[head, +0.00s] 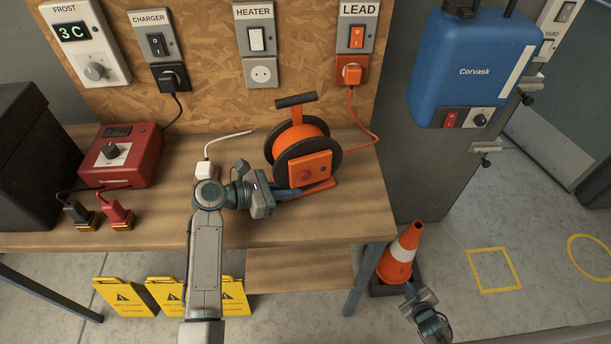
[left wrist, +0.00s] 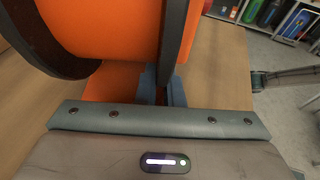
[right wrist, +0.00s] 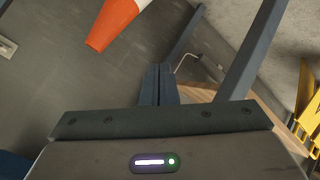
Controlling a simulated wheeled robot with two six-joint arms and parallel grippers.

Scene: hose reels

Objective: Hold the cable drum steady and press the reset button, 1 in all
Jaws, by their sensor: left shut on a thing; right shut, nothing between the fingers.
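The cable drum (head: 302,138), orange with dark round flanges and a black top handle, stands on the wooden workbench. The reset button appears to be the small red round button (head: 304,176) on the orange box on its front; its label is too small to read. My left gripper (head: 292,193) is low at the drum's front left, shut on the drum. In the left wrist view the fingers (left wrist: 163,88) close at the dark rim by the orange base. My right gripper (head: 408,290) is shut and empty, near the traffic cone, below and right of the drum.
The orange lead runs from the drum to the LEAD socket (head: 348,74). A red charger (head: 124,160) and a white plug (head: 207,171) are left on the workbench (head: 340,215). The traffic cone (head: 400,255) stands right of the bench leg. A blue Corvask unit (head: 465,65) hangs at right.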

